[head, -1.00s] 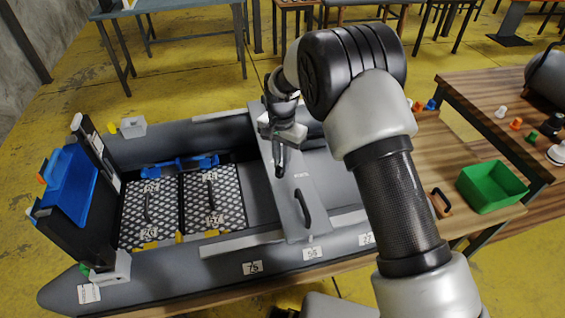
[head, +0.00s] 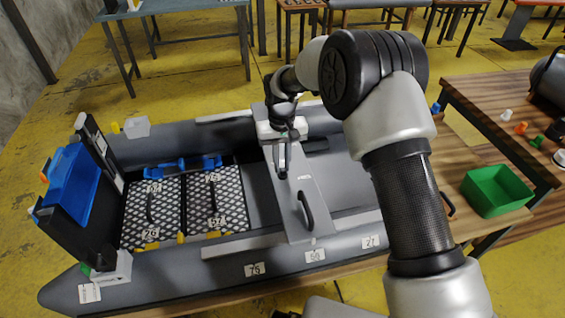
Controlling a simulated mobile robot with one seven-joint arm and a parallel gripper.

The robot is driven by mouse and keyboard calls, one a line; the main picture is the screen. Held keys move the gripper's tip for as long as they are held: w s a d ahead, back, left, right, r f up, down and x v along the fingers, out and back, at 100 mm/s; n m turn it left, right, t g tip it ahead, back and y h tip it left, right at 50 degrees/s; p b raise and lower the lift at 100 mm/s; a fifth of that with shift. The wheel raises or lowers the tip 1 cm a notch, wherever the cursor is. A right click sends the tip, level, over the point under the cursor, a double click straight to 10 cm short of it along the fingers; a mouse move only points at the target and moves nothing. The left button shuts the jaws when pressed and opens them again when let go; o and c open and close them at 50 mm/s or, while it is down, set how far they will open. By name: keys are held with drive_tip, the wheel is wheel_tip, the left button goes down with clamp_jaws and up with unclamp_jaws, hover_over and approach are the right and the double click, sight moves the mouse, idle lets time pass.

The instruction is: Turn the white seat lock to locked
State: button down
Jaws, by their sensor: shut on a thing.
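The grey seat (head: 318,190) lies across the grey inflatable boat (head: 180,265), with a black handle (head: 306,210) on its near half. My gripper (head: 283,168) points down over the far half of the seat and is shut on a small part there, which I take to be the white seat lock. My fingers and wrist hide most of that part, so its outline and its turned position cannot be made out.
Left of the seat are patterned floor panels (head: 150,212) with handles and a blue bar (head: 185,164). A blue and black upright part (head: 75,190) stands at the boat's left end. A green bin (head: 495,190) and small coloured parts are on the right-hand tables.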

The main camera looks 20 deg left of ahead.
sight(281, 166)
drive_tip(key=shift+n, duration=0.4)
drive_tip(key=c, duration=1.7)
unclamp_jaws()
wheel_tip(281, 166, up, 18)
drive_tip(key=shift+f+p, duration=0.25)
drive_tip(key=shift+p, duration=0.5)
drive_tip(key=shift+s+f, duration=0.1)
drive_tip(key=shift+s, duration=0.05)
